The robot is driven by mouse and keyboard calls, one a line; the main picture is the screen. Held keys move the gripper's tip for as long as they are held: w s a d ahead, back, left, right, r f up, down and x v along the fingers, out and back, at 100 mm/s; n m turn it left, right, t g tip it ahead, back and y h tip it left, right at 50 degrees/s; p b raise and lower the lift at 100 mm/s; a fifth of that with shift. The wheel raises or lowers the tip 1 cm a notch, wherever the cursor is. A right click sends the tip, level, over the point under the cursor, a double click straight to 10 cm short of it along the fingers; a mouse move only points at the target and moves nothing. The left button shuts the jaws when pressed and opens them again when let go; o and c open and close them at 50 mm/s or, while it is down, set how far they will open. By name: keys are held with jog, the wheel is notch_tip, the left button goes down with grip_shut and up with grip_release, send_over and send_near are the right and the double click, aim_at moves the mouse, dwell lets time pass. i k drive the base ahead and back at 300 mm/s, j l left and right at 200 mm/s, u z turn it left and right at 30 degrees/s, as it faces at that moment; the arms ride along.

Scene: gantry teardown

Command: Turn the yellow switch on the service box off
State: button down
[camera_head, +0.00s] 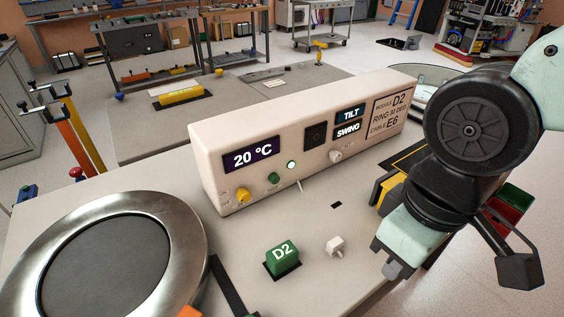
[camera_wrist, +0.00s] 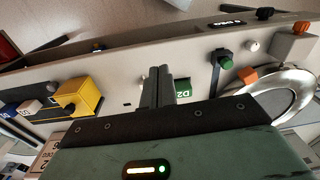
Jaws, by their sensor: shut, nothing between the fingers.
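The service box (camera_head: 300,140) is a long cream box standing on the bench. Its front has a lit display reading 20 °C (camera_head: 253,154). The yellow switch (camera_head: 243,195) is a round knob low at the front's left end; its on or off position is too small to read. A green knob (camera_head: 273,178) and a glowing pale green button (camera_head: 291,164) are to its right. My gripper (camera_head: 385,270) is in front of the box's right part, well right of the yellow switch and apart from it. Its fingers show pressed together and empty in the wrist view (camera_wrist: 157,88).
A green D2 block (camera_head: 282,259) and a small white piece (camera_head: 336,246) stand on the bench between my gripper and a large round metal ring (camera_head: 170,235) at left. A yellow block (camera_wrist: 80,95) is left of my fingers in the wrist view. A thin lever (camera_head: 299,186) projects from the box.

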aim_at(243, 195)
jog(key=j+u, duration=0.1)
jog(key=u, duration=0.3)
jog(key=k+j+u, duration=0.1)
jog(key=u, duration=0.3)
jog(key=j+u, duration=0.2)
jog(key=u, duration=0.2)
jog(key=j+u, duration=0.15)
jog(key=u, duration=0.25)
